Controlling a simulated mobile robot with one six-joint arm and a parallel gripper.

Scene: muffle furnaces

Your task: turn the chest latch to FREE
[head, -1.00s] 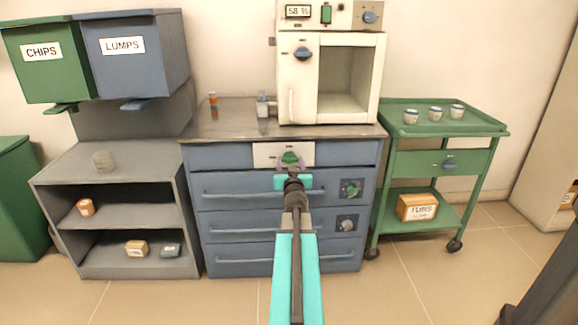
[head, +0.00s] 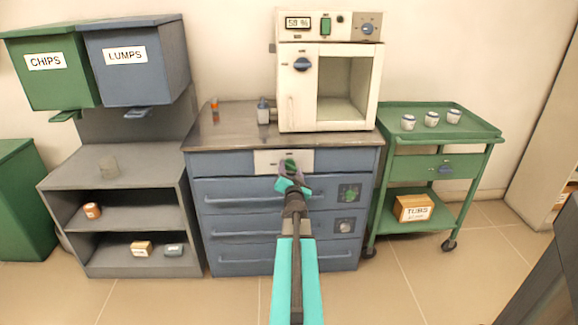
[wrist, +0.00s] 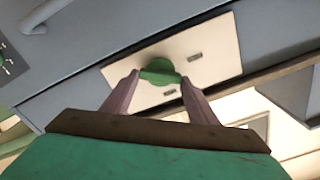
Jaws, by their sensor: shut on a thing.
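The chest latch (head: 290,165) is a green knob on a pale plate (head: 264,161) at the top middle of the blue drawer chest (head: 222,165). In the wrist view the green latch (wrist: 160,71) sits between the two fingers of my gripper (wrist: 158,78), which is shut on it. In the head view my gripper (head: 288,172) reaches up to the latch from below and hides part of it. Small dark marks (wrist: 195,57) show on the plate (wrist: 215,45), but their lettering is too small to read. The wrist view is tilted against the chest.
A white furnace (head: 300,100) with a blue knob (head: 302,64) stands on the chest top. Below the latch are a green knob (head: 349,193) and a grey knob (head: 345,226). A green cart (head: 468,147) stands right, a grey shelf (head: 130,215) left.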

